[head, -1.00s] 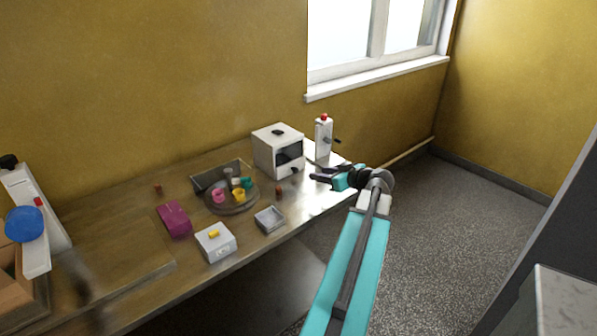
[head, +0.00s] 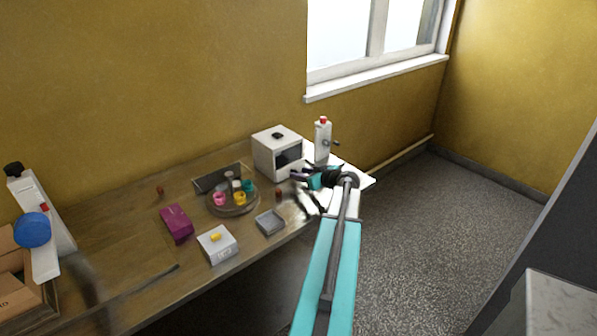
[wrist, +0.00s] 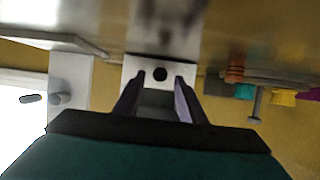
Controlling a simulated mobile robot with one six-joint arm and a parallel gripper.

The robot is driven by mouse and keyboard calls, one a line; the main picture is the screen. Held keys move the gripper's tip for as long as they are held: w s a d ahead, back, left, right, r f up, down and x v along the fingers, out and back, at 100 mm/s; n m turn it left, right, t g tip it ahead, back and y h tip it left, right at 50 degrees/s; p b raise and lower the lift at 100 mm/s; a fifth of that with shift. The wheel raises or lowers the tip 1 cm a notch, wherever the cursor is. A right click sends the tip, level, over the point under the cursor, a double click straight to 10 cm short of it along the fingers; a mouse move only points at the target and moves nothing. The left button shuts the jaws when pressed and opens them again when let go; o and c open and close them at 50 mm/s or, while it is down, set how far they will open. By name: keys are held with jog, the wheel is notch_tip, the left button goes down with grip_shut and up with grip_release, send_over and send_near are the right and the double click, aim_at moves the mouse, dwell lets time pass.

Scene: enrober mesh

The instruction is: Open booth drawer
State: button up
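The booth (head: 268,157) is a white box with a dark front window at the far end of the table. Its white lower front with a round dark knob (wrist: 160,74) shows in the wrist view, which looks upside down. My gripper (head: 297,173) is at the booth's lower front in the head view and covers the knob there. In the wrist view my gripper (wrist: 160,82) is open, with one finger on each side of the knob in the picture. I cannot tell whether the fingertips reach around it. The drawer looks shut.
A white dispenser with a red top (head: 322,140) stands right of the booth. A round tray (head: 232,210) with several coloured cups, a small grey tray (head: 270,222), a white box with a yellow handle (head: 217,245) and a magenta box (head: 176,223) stand to the left.

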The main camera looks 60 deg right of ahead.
jog(key=shift+x, duration=1)
grip_shut()
